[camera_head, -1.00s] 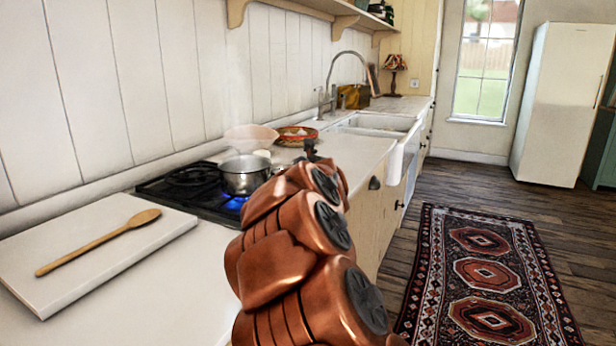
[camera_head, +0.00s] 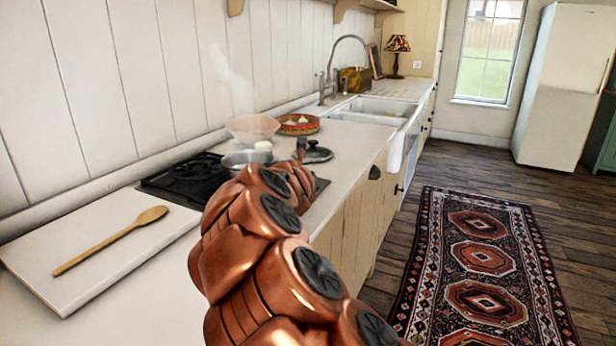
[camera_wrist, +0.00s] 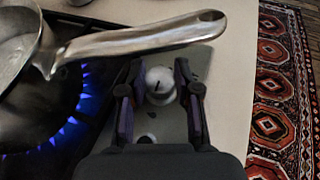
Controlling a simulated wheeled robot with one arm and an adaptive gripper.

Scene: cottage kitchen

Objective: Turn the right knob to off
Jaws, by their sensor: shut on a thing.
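In the wrist view a round, pale metal knob (camera_wrist: 160,84) with a dark mark on its top sits between the two fingers of my gripper (camera_wrist: 157,72), which is shut on it. It is the farther knob along the counter, the right one when facing the hob. A second knob (camera_wrist: 147,139) shows partly, nearer my gripper's body. Blue flames (camera_wrist: 72,128) burn on the hob (camera_wrist: 100,90) to the left. In the head view my arm hides the gripper, the knobs and the flames.
A steel pot (camera_head: 246,158) stands on the hob; its handle (camera_wrist: 140,38) reaches across just beyond the fingers. A dark lid (camera_head: 314,153), pink bowl (camera_head: 252,127) and basket (camera_head: 298,124) stand behind. A board (camera_head: 100,245) with a wooden spoon (camera_head: 112,240) lies in front.

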